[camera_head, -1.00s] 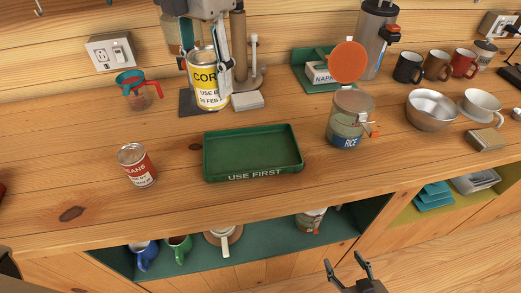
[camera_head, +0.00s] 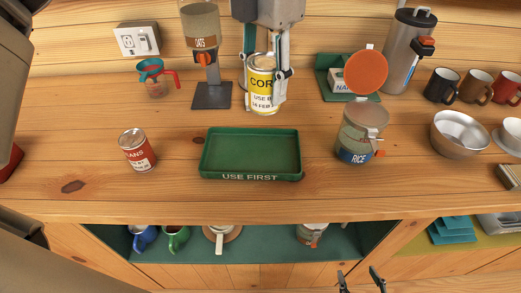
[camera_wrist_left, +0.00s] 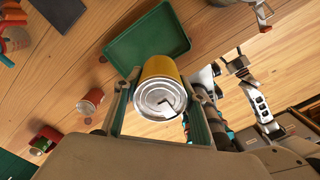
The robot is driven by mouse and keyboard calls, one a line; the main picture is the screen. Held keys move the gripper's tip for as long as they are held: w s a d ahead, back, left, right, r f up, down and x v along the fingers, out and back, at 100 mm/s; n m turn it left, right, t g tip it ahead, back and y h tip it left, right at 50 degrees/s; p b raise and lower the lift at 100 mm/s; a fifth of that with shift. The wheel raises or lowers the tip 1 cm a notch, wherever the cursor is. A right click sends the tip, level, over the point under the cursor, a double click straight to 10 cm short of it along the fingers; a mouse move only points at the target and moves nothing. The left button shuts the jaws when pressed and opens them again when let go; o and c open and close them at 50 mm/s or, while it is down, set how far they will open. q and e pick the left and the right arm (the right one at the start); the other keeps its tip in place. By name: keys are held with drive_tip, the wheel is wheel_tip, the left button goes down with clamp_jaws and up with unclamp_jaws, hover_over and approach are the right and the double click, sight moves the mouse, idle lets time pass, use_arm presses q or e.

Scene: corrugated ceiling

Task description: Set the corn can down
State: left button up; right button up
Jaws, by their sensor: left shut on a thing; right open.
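The corn can (camera_head: 263,92) is yellow and white and upright. My left gripper (camera_head: 265,78) is shut around it, behind the green tray marked USE FIRST (camera_head: 240,177). The can's lid (camera_wrist_left: 158,98) shows between the fingers in the left wrist view, with the empty tray (camera_wrist_left: 150,42) beyond it. I cannot tell whether the can's base touches the counter. My right gripper (camera_head: 362,281) is open and empty at the bottom edge, in front of the counter.
A red bean can (camera_head: 137,151) stands left of the tray, and a rice jar (camera_head: 360,133) with its orange lid raised stands right. An oats dispenser (camera_head: 212,95) is left of the held can. A napkin holder (camera_head: 325,78) is at the back. Bare counter lies around the tray.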

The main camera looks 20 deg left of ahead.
sight(264, 107)
use_arm(q)
wheel_tip(264, 107, down, 18)
drive_tip(key=shift+r, duration=0.1)
idle(0.4)
drive_tip(key=o, duration=1.3)
drive_tip(key=shift+f, duration=0.2)
drive_tip(key=shift+r, duration=0.1)
wheel_tip(264, 107, up, 12)
drive_tip(key=shift+r, duration=0.1)
